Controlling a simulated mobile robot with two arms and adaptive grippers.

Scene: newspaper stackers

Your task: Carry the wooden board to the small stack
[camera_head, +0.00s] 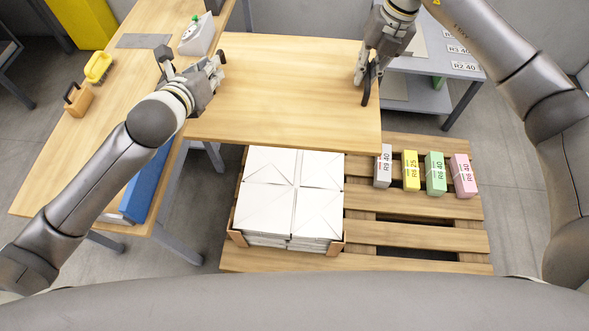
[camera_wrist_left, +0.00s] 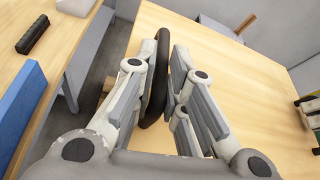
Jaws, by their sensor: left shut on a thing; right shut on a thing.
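The wooden board (camera_head: 285,85) is a large flat light-wood panel in the head view. It is held level above the pallet's far side, between my two grippers. My left gripper (camera_head: 218,68) is at the board's left edge, shut on a dark handle; in the left wrist view the fingers close around this black handle (camera_wrist_left: 155,85). My right gripper (camera_head: 366,80) is shut on a dark handle at the board's right side. The small stack (camera_head: 292,190), white wrapped bundles in a low wooden frame, sits on the pallet in front of the board. The board hides the pallet's far left part.
The pallet (camera_head: 420,238) also carries grey, yellow, green and pink labelled blocks (camera_head: 411,171) to the right of the stack. A wooden table (camera_head: 60,165) stands on the left with small tools. A grey shelf table (camera_head: 430,65) stands behind at right.

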